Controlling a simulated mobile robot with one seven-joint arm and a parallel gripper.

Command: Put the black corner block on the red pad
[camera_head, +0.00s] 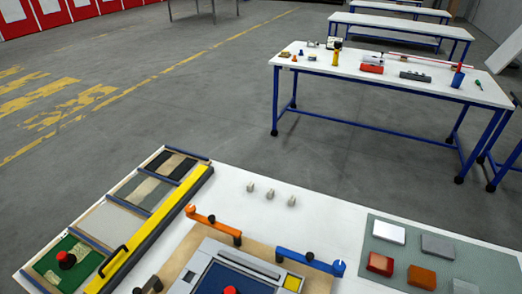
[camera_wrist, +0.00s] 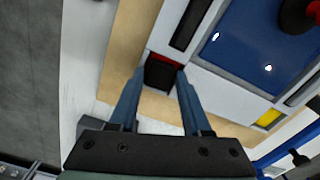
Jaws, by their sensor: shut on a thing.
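In the wrist view my gripper (camera_wrist: 160,76) is shut on the black corner block (camera_wrist: 161,77), with one blue-grey finger on each side of it. The block is at a corner of the grey and blue board (camera_wrist: 228,72). A thin strip of the red pad (camera_wrist: 170,57) shows along the block's far edge; the rest of the pad is hidden. I cannot tell whether the block touches the pad or is just above it. My gripper is not visible in the head view, where the board (camera_head: 240,259) is cut off at the bottom.
A yellow pad (camera_wrist: 268,117) marks another board corner. An orange clamp (camera_head: 213,225) and a blue clamp (camera_head: 310,262) stand along the board's far side. Several blocks lie on a grey-green mat (camera_head: 462,263) at right.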

